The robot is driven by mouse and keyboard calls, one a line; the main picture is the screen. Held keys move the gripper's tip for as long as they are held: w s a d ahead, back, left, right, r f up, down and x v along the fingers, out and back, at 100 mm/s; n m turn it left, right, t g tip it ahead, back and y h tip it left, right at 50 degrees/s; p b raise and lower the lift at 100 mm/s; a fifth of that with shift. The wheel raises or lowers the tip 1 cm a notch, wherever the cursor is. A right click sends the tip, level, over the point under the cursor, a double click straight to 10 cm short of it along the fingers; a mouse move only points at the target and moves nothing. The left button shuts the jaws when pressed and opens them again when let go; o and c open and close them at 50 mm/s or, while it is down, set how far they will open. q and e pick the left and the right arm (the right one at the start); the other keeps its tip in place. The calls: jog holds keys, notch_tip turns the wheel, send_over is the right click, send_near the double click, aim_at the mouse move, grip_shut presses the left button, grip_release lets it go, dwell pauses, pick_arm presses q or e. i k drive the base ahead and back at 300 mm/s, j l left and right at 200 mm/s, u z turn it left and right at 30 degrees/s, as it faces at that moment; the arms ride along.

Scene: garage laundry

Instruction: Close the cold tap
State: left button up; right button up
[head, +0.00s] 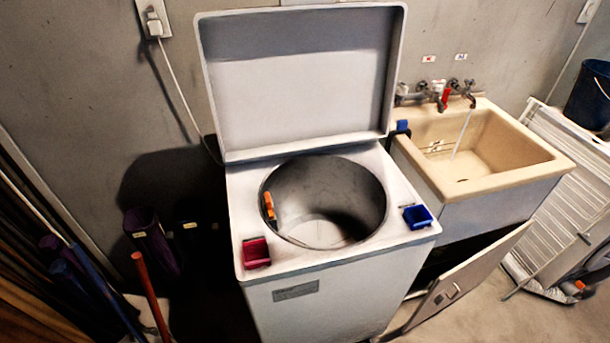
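A row of metal taps and pipework (422,92) is fixed to the wall above the back rim of the beige sink (535,158). One part at the taps is red (445,97). A spout (469,98) at the right of the row points down, and a thin pale stream of water (462,132) falls from it into the sink. Two small white labels with coloured marks, a left one (429,58) and a right one (461,57), are on the wall above. The handles are too small to tell which is cold. Neither of my grippers is in view.
A top-loading washer (297,290) with raised lid (297,80) stands left of the sink. A cabinet door (470,275) hangs open below the sink. A white folding rack (555,170) and a dark bucket (588,95) are at right. Poles crowd the left; floor shows at lower right.

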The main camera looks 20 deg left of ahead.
aim_at(469, 83)
jog(key=l+u, duration=0.15)
jog(key=u, duration=0.65)
jog(key=l+u, duration=0.45)
jog(key=l, duration=0.25)
jog(key=l+u, duration=0.5)
jog(key=l, duration=0.25)
